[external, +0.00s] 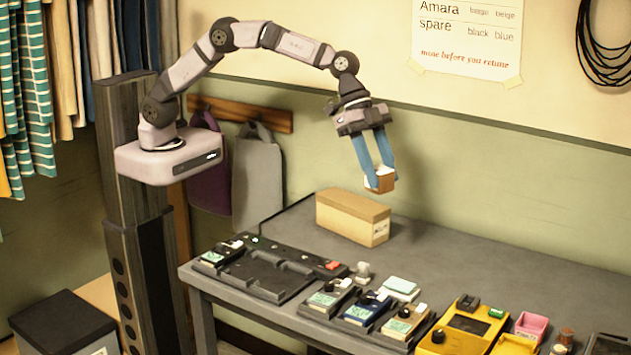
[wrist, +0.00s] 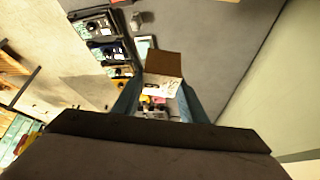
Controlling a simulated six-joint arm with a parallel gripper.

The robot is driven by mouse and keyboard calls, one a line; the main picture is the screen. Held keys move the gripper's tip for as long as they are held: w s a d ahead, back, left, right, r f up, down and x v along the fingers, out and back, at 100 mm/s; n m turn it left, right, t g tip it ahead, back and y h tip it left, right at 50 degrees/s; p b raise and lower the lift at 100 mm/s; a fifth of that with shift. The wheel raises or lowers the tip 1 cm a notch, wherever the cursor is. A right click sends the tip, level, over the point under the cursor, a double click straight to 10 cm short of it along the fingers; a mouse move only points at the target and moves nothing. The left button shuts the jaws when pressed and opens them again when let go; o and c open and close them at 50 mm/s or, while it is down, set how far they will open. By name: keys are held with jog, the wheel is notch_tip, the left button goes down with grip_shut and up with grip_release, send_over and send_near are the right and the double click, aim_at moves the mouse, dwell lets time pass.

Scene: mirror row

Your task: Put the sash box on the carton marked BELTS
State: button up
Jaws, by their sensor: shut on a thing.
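A small box (external: 383,183), brown with a pale side, is held between the blue fingers of my gripper (external: 378,172). It is the likely sash box, but its name cannot be read. In the wrist view the box (wrist: 163,64) shows a brown face and a white face with dark marks, between the fingertips (wrist: 160,95). A long tan carton (external: 345,212) stands on the table with a small label on its end, too small to read. The held box appears just above the carton's right end in the external view; I cannot tell the exact gap or depth. The carton is not clear in the wrist view.
Several pedals (external: 362,310) line the table's front, with a dark tray-like board (external: 262,272) at left and yellow units (external: 465,325) at right. The grey tabletop (external: 470,255) right of the carton is clear. A wall stands behind.

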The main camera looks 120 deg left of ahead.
jog(key=s+a+n+y, duration=0.3)
jog(key=s+a+n, duration=0.35)
jog(key=s, duration=0.25)
jog(key=n+g+y, duration=0.4)
jog(key=n, duration=0.8)
send_over(360, 198)
jog(key=d, duration=0.3)
jog(key=n+g, duration=0.1)
jog(key=n, duration=0.1)
jog(key=shift+s+a+f+n+g+y, duration=0.1)
jog(key=shift+a+f+n+g+y, duration=0.1)
jog(key=shift+n+g+y, duration=0.15)
jog(key=shift+f+p, duration=2)
jog(key=shift+f, duration=2.95)
jog(key=shift+f, duration=0.2)
jog(key=o, duration=1.1)
jog(key=shift+r, duration=0.1)
